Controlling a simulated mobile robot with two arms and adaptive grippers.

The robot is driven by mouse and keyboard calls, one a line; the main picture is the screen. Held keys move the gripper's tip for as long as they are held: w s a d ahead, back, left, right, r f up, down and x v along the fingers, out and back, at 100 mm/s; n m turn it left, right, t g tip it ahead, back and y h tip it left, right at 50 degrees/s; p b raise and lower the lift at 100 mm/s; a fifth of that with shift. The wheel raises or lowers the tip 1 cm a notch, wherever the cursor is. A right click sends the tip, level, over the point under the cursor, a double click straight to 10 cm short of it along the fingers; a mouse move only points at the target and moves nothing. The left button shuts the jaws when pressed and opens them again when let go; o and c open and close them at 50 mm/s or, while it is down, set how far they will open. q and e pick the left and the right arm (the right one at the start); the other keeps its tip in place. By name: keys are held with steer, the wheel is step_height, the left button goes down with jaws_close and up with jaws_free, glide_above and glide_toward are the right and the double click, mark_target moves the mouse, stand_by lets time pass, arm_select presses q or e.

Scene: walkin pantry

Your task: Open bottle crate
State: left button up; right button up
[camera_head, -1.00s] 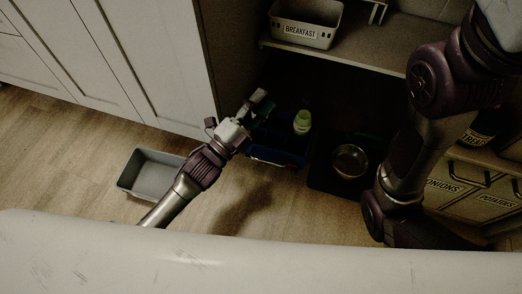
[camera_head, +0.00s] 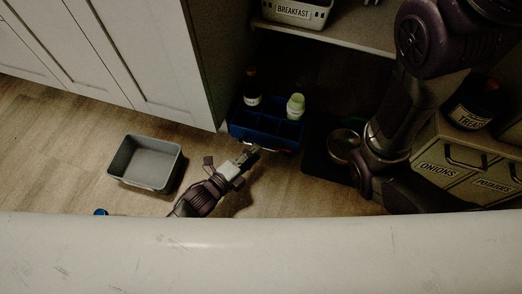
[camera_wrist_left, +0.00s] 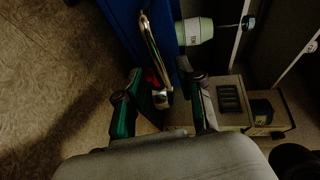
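The blue bottle crate (camera_head: 266,142) stands low under the shelf in the head view, with divided compartments. My left gripper (camera_head: 252,153) is just in front of the crate's near side. In the left wrist view, the gripper's fingers (camera_wrist_left: 163,104) are spread apart. A shiny metal bar (camera_wrist_left: 153,48) lies along the blue crate wall (camera_wrist_left: 122,22), its lower end near the gap between the fingers; contact is unclear. My right gripper is out of view.
A grey bin (camera_head: 147,163) sits on the wooden floor to the left. A metal bowl (camera_head: 343,146) is right of the crate. The shelf (camera_head: 340,36) with a BREAKFAST basket (camera_head: 294,12) overhangs the crate. Labelled boxes (camera_head: 455,165) stand at the right.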

arm_select(q)
steer(key=b+x, duration=0.1)
steer(key=x, duration=0.3)
steer(key=shift+b, duration=0.35)
jaws_close()
